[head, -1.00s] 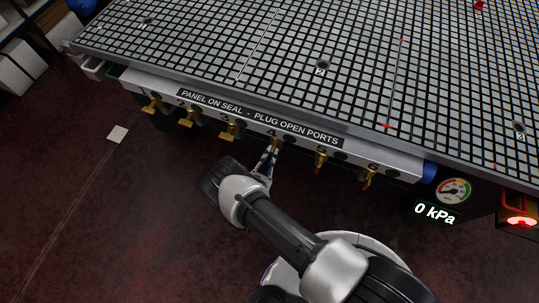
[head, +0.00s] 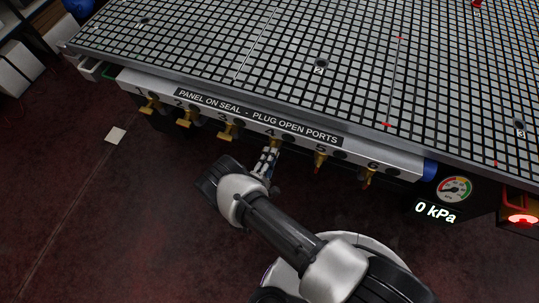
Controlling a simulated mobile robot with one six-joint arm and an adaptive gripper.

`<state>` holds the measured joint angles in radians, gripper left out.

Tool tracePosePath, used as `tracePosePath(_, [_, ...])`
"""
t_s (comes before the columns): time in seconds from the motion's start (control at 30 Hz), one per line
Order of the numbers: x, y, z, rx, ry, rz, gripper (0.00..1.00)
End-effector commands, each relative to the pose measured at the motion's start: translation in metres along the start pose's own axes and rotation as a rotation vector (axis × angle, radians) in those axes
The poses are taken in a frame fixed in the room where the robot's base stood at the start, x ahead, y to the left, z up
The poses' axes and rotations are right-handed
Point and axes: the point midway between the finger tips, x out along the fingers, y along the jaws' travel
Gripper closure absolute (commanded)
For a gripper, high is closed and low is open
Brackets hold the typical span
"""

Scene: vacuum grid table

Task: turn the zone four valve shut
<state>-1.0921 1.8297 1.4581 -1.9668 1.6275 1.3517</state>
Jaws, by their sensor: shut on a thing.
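The zone four valve (head: 275,143) is on the front rail of the table, under the number 4. Only a small brass part of it shows above my fingers; its handle is hidden. My gripper (head: 270,152) reaches up to it from below and is shut on it. The brass valves of the other zones stand in the same row: one (head: 150,105), two (head: 187,117), three (head: 228,131), five (head: 320,161) and six (head: 370,176). I cannot tell how far the zone four handle is turned.
The grid table (head: 225,50) spreads above the rail (head: 400,160). A gauge (head: 455,189) and a display (head: 435,211) reading 0 kPa are at the right, near a lit red button (head: 522,219).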

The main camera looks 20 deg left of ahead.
Motion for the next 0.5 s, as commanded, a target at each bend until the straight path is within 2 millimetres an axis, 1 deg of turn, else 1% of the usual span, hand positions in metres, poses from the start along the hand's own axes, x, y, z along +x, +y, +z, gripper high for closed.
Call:
tracePosePath(0.2, [-0.0003, -0.0020, -0.0004, 0.170, 0.002, -0.002, 1.00])
tracePosePath(0.5, [-0.0003, -0.0026, -0.0008, 0.319, 0.002, -0.002, 1.00])
